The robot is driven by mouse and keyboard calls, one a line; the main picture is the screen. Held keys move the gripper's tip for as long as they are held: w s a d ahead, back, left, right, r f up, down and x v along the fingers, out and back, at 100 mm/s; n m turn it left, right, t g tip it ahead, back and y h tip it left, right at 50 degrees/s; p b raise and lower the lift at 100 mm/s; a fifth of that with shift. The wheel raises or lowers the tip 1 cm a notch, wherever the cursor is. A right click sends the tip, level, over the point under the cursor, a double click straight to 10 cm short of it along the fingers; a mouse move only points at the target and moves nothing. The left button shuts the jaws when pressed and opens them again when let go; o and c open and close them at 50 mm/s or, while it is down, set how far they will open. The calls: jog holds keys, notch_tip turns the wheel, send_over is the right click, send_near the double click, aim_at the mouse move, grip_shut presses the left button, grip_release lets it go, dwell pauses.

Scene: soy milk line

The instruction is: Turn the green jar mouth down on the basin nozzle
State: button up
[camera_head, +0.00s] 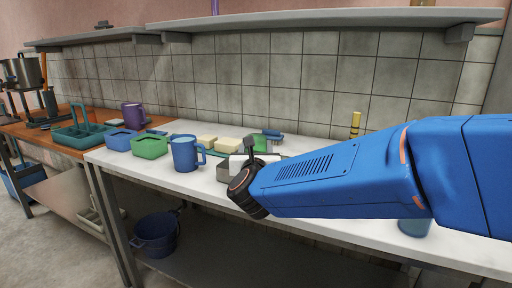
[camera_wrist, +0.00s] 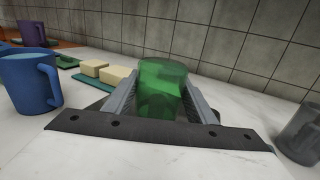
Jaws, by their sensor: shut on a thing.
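The green jar (camera_wrist: 162,92) is translucent and stands between the two grey fingers of my gripper (camera_wrist: 160,104) in the wrist view. The fingers are shut on its sides. A small part of the green jar (camera_head: 260,144) shows beyond my gripper (camera_head: 243,158) in the head view, over the white counter. I cannot tell which end of the jar is its mouth. I cannot make out the basin nozzle in either view.
A blue mug (camera_head: 185,154) stands left of my gripper. A grey translucent jar (camera_wrist: 301,134) stands at right in the wrist view.

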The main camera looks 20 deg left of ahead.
jog(key=o, duration=1)
jog(key=shift+c, duration=0.2)
jog(key=shift+s, duration=0.1)
